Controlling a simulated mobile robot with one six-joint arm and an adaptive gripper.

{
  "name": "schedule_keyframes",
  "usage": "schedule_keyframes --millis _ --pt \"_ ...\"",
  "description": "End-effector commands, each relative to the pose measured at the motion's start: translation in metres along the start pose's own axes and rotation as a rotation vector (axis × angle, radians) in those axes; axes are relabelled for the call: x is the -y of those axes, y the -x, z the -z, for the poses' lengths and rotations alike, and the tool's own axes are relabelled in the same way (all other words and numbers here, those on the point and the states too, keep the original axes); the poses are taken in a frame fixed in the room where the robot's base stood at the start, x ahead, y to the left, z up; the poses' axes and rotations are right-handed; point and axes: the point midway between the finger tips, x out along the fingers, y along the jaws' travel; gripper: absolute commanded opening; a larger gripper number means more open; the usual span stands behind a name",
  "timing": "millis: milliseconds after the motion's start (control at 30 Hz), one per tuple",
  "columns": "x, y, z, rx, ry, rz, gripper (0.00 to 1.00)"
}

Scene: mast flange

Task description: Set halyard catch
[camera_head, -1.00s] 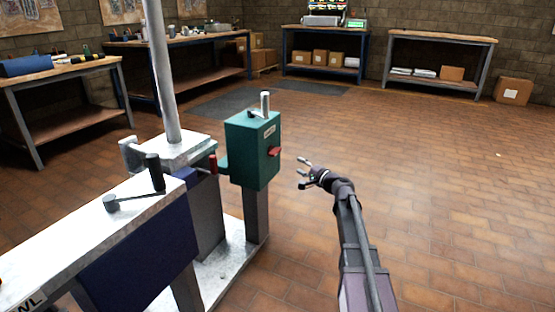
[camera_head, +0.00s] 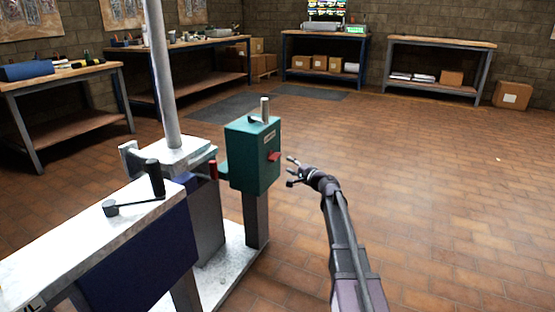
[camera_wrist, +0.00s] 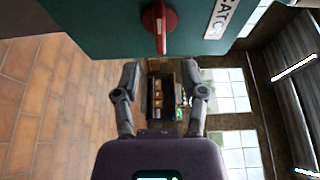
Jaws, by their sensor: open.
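The teal catch box (camera_head: 254,160) stands on a grey post beside the mast (camera_head: 162,75). A red catch lever (camera_head: 273,156) sits on its right-hand face, and a label reading "CATCH" in part shows in the wrist view (camera_wrist: 222,16). My gripper (camera_head: 289,170) is just right of the box, apart from the lever, with nothing between its fingers. In the wrist view my open fingers (camera_wrist: 160,82) frame free space, and the red lever (camera_wrist: 159,25) lies beyond them near the top, roughly centred between them.
A crank handle (camera_head: 154,178) stands on the white-topped blue bench (camera_head: 92,242) at left. A red-handled part (camera_head: 213,169) lies between mast base and box. A grey post handle (camera_head: 264,110) rises from the box top. The tiled floor at right is clear.

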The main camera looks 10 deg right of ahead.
Motion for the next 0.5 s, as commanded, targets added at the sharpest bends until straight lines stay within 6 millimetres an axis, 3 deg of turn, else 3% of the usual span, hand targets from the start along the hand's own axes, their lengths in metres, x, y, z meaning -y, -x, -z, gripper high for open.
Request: schedule_keyframes --millis 300,500 --pt "0.0 -0.052 0.001 0.003 0.0 0.0 0.54" --pt "0.0 -0.072 0.001 0.001 0.0 0.0 0.54"
